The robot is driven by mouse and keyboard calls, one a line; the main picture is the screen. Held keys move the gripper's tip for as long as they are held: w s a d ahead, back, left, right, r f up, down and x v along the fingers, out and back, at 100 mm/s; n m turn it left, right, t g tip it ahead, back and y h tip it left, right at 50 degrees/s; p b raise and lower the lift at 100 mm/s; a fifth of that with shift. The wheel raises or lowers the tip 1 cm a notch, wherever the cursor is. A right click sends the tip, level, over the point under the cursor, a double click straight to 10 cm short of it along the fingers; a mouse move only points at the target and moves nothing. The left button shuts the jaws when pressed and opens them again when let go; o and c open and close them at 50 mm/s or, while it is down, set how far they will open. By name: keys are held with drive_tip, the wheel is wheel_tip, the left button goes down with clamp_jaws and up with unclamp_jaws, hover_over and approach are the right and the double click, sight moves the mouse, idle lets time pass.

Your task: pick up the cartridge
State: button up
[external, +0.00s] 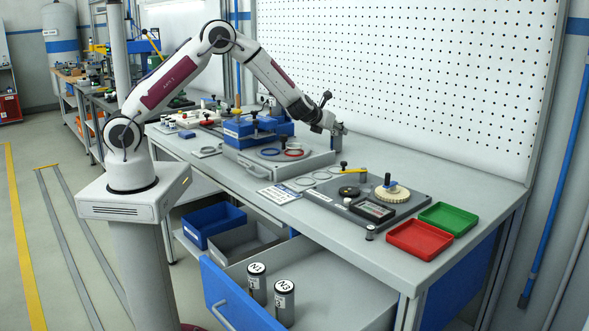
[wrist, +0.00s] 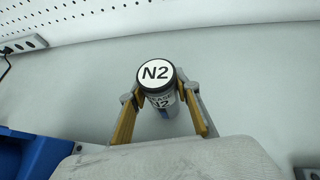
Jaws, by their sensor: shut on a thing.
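A dark cylindrical cartridge with a white top marked N2 (wrist: 155,74) is between the two fingers of my gripper (wrist: 159,97) in the wrist view. The fingers are shut on its sides. In the external view my gripper (external: 335,128) is over the back of the workbench, near the pegboard, and the cartridge there is small and partly hidden. I cannot tell whether its base touches the bench. Two similar cartridges, N1 (external: 257,285) and N3 (external: 284,303), stand upright in the open drawer (external: 345,300).
A blue fixture (external: 245,132) on a grey base (external: 270,165) stands left of my gripper. A grey board with gears (external: 367,208), a red tray (external: 419,239) and a green tray (external: 448,218) lie toward the right end. Bare bench (wrist: 240,85) surrounds the cartridge.

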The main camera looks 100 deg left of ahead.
drive_tip(key=shift+r, duration=4.65)
